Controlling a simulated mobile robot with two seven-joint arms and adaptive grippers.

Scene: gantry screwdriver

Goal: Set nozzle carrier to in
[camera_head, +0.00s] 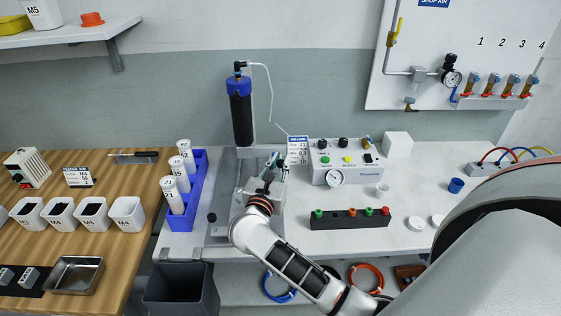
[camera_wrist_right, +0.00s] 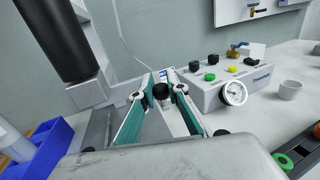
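The cylinder's dark lower part (camera_wrist_right: 62,42) shows at upper left in the wrist view. My right gripper (camera_head: 272,167) reaches over the gantry's lower carrier block. In the wrist view my right gripper's teal fingers (camera_wrist_right: 164,92) are apart, with a small black knob (camera_wrist_right: 161,92) between or just beyond their tips. I cannot see clear contact. My wrist hides most of the carrier, so its setting cannot be read. My left gripper is not in view.
A control box (camera_head: 345,162) with a gauge stands right of the gantry. A blue rack (camera_head: 198,190) with white bottles stands left. A black button strip (camera_head: 350,219) lies at the front. White bench surface is clear around the small cup (camera_head: 382,190).

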